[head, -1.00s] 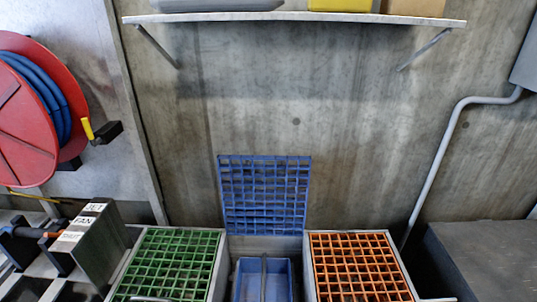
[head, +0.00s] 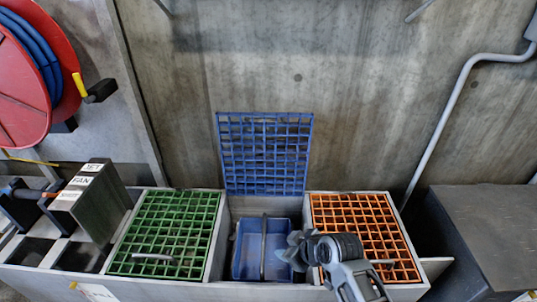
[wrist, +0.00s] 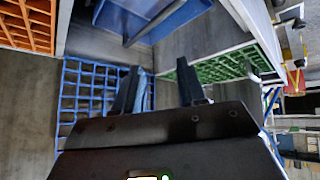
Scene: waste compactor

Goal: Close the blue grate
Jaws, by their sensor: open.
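The blue grate (head: 264,155) stands upright, raised against the concrete wall behind the middle compartment. Below it, a blue bin (head: 248,252) with a grey bar handle sits in that compartment. My gripper (head: 297,250) is over the right side of the blue bin, beside the orange grate, in front of and below the blue grate and apart from it. In the wrist view, the two dark fingers of my gripper (wrist: 158,88) are spread with nothing between them. The blue grate (wrist: 78,100) lies behind and left of the fingers there.
A green grate (head: 168,230) lies flat on the left, and an orange grate (head: 362,225) lies flat on the right, partly behind my arm. A red hose reel (head: 30,110) hangs at upper left. A dark box (head: 490,235) stands at right.

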